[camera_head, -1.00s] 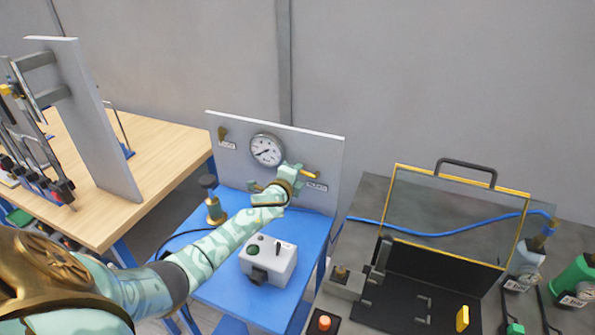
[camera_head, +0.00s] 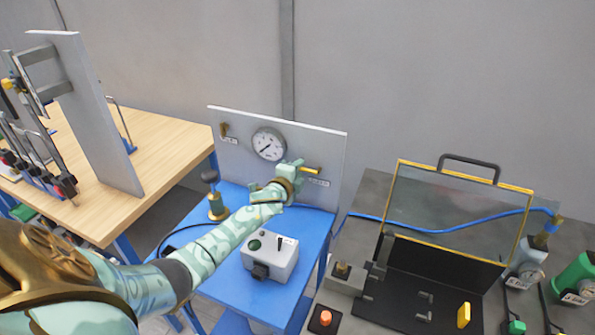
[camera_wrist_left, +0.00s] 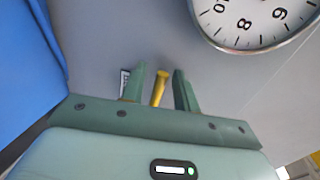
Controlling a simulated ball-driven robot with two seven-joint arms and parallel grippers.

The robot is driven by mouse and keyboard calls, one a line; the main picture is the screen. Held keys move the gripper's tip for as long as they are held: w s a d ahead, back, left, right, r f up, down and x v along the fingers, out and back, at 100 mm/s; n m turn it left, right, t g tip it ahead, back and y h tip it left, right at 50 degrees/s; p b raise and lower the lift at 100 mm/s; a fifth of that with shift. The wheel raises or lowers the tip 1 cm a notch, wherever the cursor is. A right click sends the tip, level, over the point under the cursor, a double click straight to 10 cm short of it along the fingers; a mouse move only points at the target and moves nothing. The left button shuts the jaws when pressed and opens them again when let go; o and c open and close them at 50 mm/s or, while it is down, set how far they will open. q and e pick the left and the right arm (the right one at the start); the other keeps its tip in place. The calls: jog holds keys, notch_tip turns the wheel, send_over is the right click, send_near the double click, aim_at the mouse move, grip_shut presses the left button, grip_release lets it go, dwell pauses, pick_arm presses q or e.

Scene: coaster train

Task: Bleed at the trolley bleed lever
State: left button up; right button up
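A grey upright panel (camera_head: 325,150) on the blue trolley (camera_head: 310,235) carries a round dial gauge (camera_head: 269,145). A yellow lever (camera_head: 311,170) sticks out at the panel's right, above a small label too small to read. My left gripper (camera_head: 292,170) is in front of the panel, just left of the lever's visible end. In the left wrist view the yellow lever (camera_wrist_left: 158,88) stands between the two green fingers (camera_wrist_left: 161,92), with a gap on each side. The gripper is open. Contact with the lever is not visible. My right gripper is out of view.
A brass lever (camera_head: 224,130) sits at the panel's upper left. A grey box (camera_head: 275,262) and a brass fitting with a black knob (camera_head: 215,195) stand on the trolley. A wooden bench (camera_head: 155,160) is at left; a yellow-framed clear guard (camera_head: 455,215) stands on the right table.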

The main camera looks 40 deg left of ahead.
pick_arm(q)
jog(key=p+v, duration=0.3)
jog(key=v, duration=1.3)
jog(key=shift+s, duration=0.15)
